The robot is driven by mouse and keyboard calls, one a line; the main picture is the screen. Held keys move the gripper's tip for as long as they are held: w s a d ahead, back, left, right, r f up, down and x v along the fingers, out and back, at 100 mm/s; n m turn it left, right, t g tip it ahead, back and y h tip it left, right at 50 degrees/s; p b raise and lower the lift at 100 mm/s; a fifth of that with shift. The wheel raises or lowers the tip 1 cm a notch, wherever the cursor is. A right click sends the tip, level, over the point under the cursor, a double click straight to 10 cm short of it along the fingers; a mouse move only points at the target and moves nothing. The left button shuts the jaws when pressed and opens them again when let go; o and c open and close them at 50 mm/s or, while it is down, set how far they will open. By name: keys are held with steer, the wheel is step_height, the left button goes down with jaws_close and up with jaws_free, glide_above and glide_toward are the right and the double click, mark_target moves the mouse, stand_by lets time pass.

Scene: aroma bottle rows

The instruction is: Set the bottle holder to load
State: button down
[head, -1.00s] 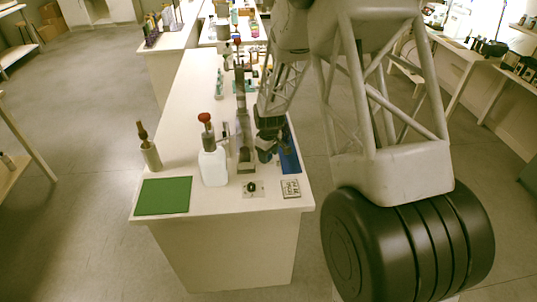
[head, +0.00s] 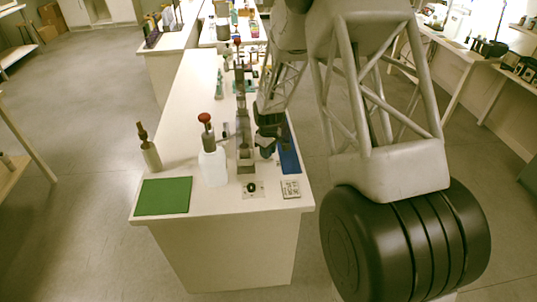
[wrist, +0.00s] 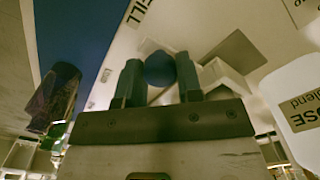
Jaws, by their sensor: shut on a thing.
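My gripper (head: 268,140) is over the right side of the white bench, right beside a narrow grey upright device (head: 246,162). The bottle holder seems to be part of this device, but I cannot make out its setting. In the wrist view my gripper (wrist: 160,75) has its two dark fingers on either side of a round blue knob (wrist: 159,67) and is shut on it. A white angled part (wrist: 222,76) lies just beyond the fingers. The label FILL (wrist: 138,12) reads on the white surface above. How the knob joins the device is hidden.
A white bottle with a red top (head: 213,165) stands left of the device. A blue mat (head: 289,158) lies right of the gripper.

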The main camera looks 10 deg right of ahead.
steer(key=w, duration=0.9)
steer(key=c, duration=0.8)
jaws_free()
steer(key=shift+r, duration=0.1)
steer(key=shift+r, duration=3.8)
